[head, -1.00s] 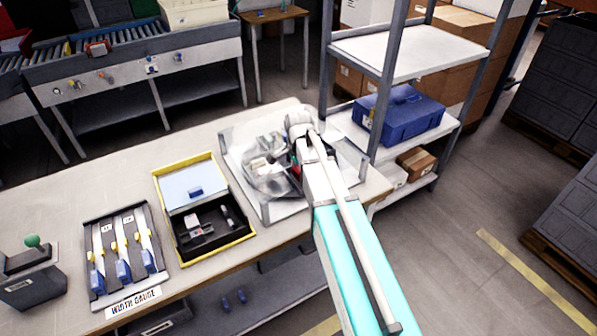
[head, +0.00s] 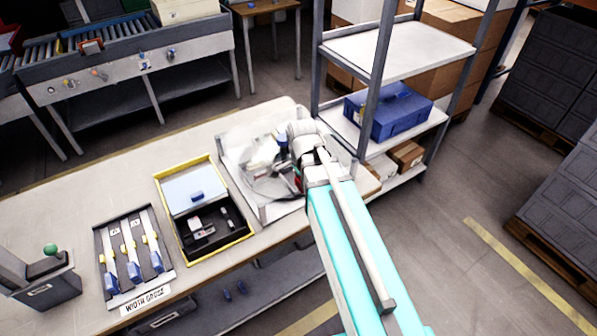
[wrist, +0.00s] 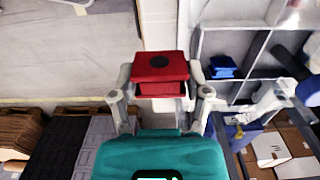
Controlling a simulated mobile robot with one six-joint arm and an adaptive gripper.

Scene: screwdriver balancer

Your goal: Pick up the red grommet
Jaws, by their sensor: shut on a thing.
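The red grommet (wrist: 161,68) is a red block with a dark round spot on its upper face. In the wrist view it sits between the two pale fingers of my gripper (wrist: 162,88), which is shut on it. In the head view my gripper is over the right part of the workbench, by the clear-sided tray (head: 268,217). The grommet is mostly hidden there by the arm.
A yellow-edged box (head: 246,236) and a width gauge board (head: 108,247) lie left on the workbench (head: 70,205). A shelf rack (head: 400,52) with a blue toolbox (head: 390,112) stands close on the right. Bare bench top lies behind the box.

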